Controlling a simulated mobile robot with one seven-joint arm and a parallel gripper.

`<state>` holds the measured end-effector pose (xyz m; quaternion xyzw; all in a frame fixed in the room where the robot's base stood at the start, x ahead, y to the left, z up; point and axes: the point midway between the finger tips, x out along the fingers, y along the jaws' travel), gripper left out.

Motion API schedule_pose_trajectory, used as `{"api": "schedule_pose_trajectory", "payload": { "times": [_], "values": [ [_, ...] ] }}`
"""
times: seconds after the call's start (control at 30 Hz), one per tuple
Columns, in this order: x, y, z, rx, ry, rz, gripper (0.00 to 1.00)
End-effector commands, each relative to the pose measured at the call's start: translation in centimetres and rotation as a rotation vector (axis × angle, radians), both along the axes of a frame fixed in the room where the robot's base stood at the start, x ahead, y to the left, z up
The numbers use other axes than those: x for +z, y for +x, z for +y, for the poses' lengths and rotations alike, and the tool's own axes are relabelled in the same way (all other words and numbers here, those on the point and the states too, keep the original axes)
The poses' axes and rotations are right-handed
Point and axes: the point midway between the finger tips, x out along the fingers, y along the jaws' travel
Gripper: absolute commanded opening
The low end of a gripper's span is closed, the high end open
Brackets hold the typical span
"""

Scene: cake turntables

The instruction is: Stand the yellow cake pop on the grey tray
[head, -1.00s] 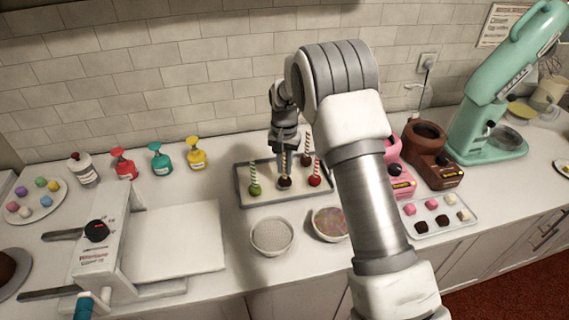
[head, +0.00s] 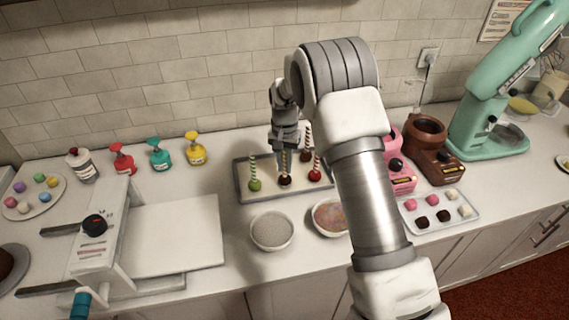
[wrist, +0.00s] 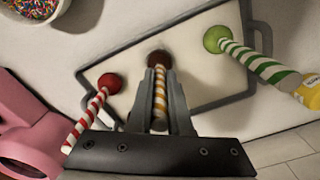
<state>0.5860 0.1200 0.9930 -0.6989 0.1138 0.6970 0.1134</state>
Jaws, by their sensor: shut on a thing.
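The yellow cake pop has a yellow-and-white striped stick and a dark brown ball (head: 285,180). It is upright, ball down, over the middle of the grey tray (head: 237,183). My gripper (head: 285,152) points down from above and is shut on its stick. The wrist view shows the striped stick (wrist: 160,95) between my fingers and the brown ball (wrist: 159,57) beyond the fingertips. The ball is on the tray or just above it; I cannot tell which.
A green-stick pop (head: 254,184) stands left of it on the tray, and a red-stick pop (head: 315,174) right. Two bowls, one white (head: 271,231) and one of sprinkles (head: 330,217), stand in front. A pink machine (head: 402,180) is to the right.

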Motion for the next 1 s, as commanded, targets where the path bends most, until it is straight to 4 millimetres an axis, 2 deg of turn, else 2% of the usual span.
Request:
{"api": "schedule_pose_trajectory", "payload": {
  "times": [0.17, 0.2, 0.37, 0.67, 0.77, 0.87, 1.0],
  "values": [
    [0.0, 0.0, 0.0, 0.0, 0.0, 0.0, 0.0],
    [0.0, 0.0, 0.0, 0.0, 0.0, 0.0, 0.22],
    [0.0, 0.0, 0.0, 0.0, 0.0, 0.0, 0.51],
    [0.1, 0.0, 0.0, 0.0, 0.0, -0.001, 0.52],
    [0.7, 0.1, 0.0, 0.0, 0.001, -0.003, 0.52],
    [2.1, 0.1, 0.0, 0.0, 0.001, -0.004, 0.52],
    [5.2, 0.1, 0.0, 0.001, 0.001, -0.007, 0.52]
  ]
}}
